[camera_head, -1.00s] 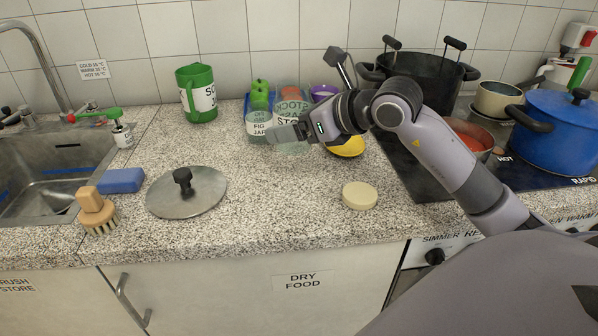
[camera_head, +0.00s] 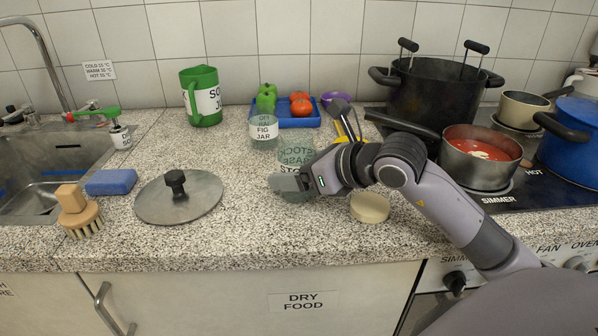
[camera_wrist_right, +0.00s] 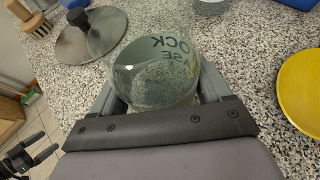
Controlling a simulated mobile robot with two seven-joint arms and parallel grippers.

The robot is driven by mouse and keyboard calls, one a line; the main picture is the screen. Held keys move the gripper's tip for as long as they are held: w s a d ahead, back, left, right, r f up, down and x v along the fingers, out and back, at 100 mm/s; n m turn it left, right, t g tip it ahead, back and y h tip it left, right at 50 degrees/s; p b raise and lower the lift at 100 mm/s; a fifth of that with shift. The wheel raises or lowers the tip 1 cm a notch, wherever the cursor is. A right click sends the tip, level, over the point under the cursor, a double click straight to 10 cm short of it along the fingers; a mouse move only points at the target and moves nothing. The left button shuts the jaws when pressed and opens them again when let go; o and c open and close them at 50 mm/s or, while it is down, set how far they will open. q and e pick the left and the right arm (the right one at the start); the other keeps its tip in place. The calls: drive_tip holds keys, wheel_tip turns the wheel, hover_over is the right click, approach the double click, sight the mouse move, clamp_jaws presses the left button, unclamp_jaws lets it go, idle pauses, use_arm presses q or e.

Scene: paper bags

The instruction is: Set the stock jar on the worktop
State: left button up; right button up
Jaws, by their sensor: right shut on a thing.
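The stock jar (camera_head: 296,153) is clear glass with dark lettering. My right gripper (camera_head: 288,187) is shut on it, in front of the fig jar and over the speckled worktop (camera_head: 250,225). In the right wrist view the stock jar (camera_wrist_right: 155,75) sits between the two fingers of my right gripper (camera_wrist_right: 160,93), one on each side. I cannot tell whether its base touches the worktop. My left gripper (camera_wrist_right: 32,158) shows only at the lower left edge of the right wrist view, its fingers apart and empty.
The fig jar (camera_head: 263,130) stands behind, by a blue tray (camera_head: 312,122) with peppers and tomatoes. A cream disc (camera_head: 369,208) lies just right of my gripper. A pan lid (camera_head: 180,200) lies left. A red-filled pan (camera_head: 480,170) is on the hob. The worktop between lid and gripper is clear.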

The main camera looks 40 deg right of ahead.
drive_tip(key=shift+a, duration=0.1)
drive_tip(key=o, duration=0.9)
drive_tip(key=shift+f, duration=0.15)
drive_tip(key=o, duration=0.4)
